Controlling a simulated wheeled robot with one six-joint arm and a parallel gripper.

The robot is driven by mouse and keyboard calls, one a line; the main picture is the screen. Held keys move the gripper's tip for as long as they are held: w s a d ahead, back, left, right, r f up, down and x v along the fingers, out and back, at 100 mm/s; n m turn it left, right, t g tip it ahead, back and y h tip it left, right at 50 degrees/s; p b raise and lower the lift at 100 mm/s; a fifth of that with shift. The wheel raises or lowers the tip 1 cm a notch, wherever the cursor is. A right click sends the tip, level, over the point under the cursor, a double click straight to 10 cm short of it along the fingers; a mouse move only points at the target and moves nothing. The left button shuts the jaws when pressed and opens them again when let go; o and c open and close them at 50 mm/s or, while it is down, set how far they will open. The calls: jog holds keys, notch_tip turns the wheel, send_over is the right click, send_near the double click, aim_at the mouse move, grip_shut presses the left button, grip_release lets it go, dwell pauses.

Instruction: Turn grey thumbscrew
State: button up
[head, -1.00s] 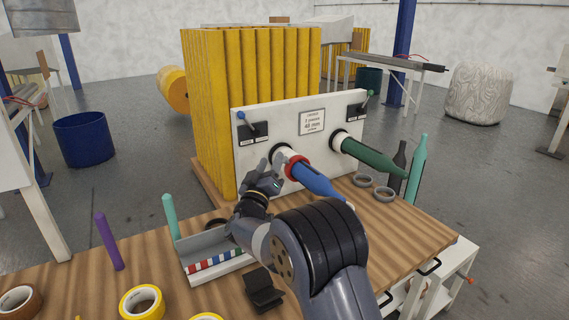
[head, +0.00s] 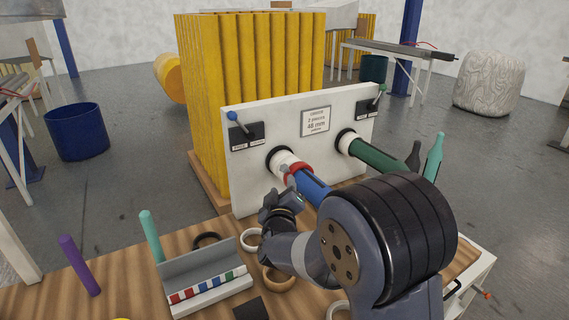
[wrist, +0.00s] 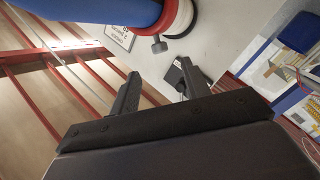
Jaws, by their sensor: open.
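The grey thumbscrew (wrist: 158,45) sticks out from the red collar (wrist: 169,14) near the base of the blue spindle (wrist: 110,8) in the wrist view. In the head view the red collar (head: 297,169) and blue spindle (head: 314,188) project from the white panel (head: 252,176), left of the green spindle (head: 375,156). My gripper (wrist: 155,85) is open and empty, its two dark fingers pointing towards the thumbscrew with a gap before it. In the head view my gripper (head: 284,196) is just below and left of the collar; my arm covers the blue spindle's outer end.
A tray with coloured strips (head: 205,287), a purple peg (head: 80,266), a teal peg (head: 151,237) and tape rings (head: 278,280) are on the wooden table (head: 115,290). Levers, one with a blue knob (head: 232,116), are on the panel. Yellow ribbed stock (head: 250,75) stands behind it.

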aim_at(283, 171)
jog(key=w+p, duration=0.1)
jog(key=w, duration=0.9)
jog(key=shift+a+p, duration=0.2)
jog(key=shift+p, duration=0.2)
jog(key=shift+c, duration=0.3)
grip_shut()
jog(key=shift+f+m+t+h+b, duration=0.15)
jog(key=shift+m+t+h+b, duration=0.2)
jog(key=shift+b, duration=0.2)
jog(key=shift+r+m+h, duration=0.2)
jog(key=shift+m+h, duration=0.25)
jog(key=shift+o, duration=0.3)
grip_release()
jog(key=s+b, duration=0.2)
jog(key=s, duration=0.8)
jog(key=shift+s+a+f, duration=0.3)
jog(key=shift+s+f, duration=0.05)
jog(key=shift+f, duration=0.1)
